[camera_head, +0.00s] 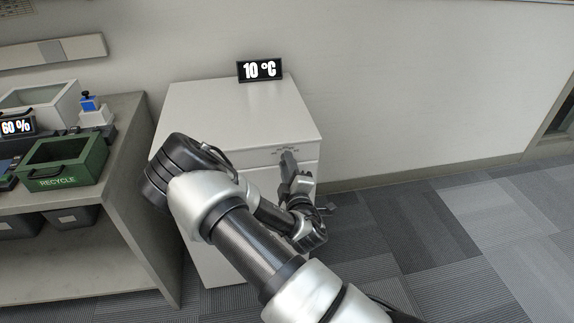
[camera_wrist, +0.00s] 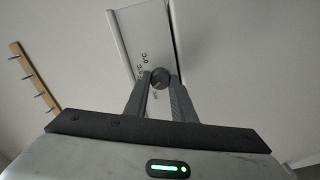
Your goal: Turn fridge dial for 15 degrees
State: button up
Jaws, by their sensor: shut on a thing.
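The white fridge (camera_head: 215,120) stands against the wall, with a small black display (camera_head: 259,69) on its top that reads 10 °C. My gripper (camera_head: 288,158) is at the upper front of the fridge. In the wrist view, the round dark dial (camera_wrist: 160,76) sits between the two fingertips of my gripper (camera_wrist: 161,82), which are shut on it. Small printed marks show on the fridge front (camera_wrist: 150,45) beside the dial. In the head view the dial itself is hidden by my gripper.
A grey table (camera_head: 125,175) stands left of the fridge, with a green RECYCLE bin (camera_head: 62,163), a white bin (camera_head: 42,103) and a 60 % display (camera_head: 17,126). A rack with several pegs (camera_wrist: 35,78) shows in the wrist view. Carpet right of the fridge is clear.

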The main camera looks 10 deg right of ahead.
jog(key=o, duration=1.1)
jog(key=shift+c, duration=0.2)
jog(key=s+p, duration=0.2)
jog(key=s, duration=1.5)
jog(key=shift+s, duration=0.25)
jog(key=shift+w, duration=0.1)
